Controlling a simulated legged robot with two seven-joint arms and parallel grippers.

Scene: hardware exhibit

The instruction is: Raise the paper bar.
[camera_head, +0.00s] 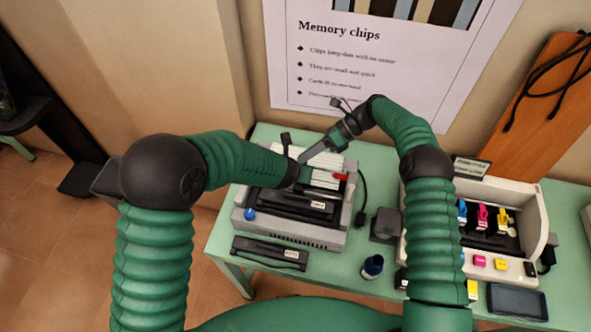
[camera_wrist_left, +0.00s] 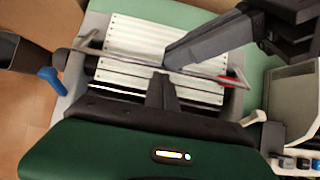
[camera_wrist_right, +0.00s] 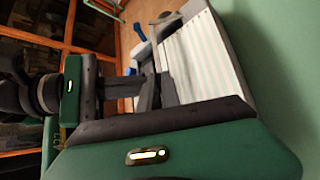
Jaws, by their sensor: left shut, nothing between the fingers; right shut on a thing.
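The grey printer (camera_head: 300,238) stands on the green table, with pale striped paper (camera_wrist_left: 150,38) at its back. The paper bar (camera_wrist_left: 118,57) is a thin metal rod across the paper, with a red part (camera_head: 340,177) at its right end. My right gripper (camera_head: 304,158) reaches down from the upper right and is shut on the bar near its middle; its grip point is partly hidden. My left gripper (camera_wrist_left: 161,88) is shut and empty, just in front of the bar. In the head view my left arm hides part of the printer's left side.
A black cartridge (camera_head: 268,252) lies before the printer. A dark bottle (camera_head: 372,267) and a black box (camera_head: 385,226) stand right of it. A white printer with coloured inks (camera_head: 529,215) fills the right side. A poster (camera_head: 385,60) hangs behind.

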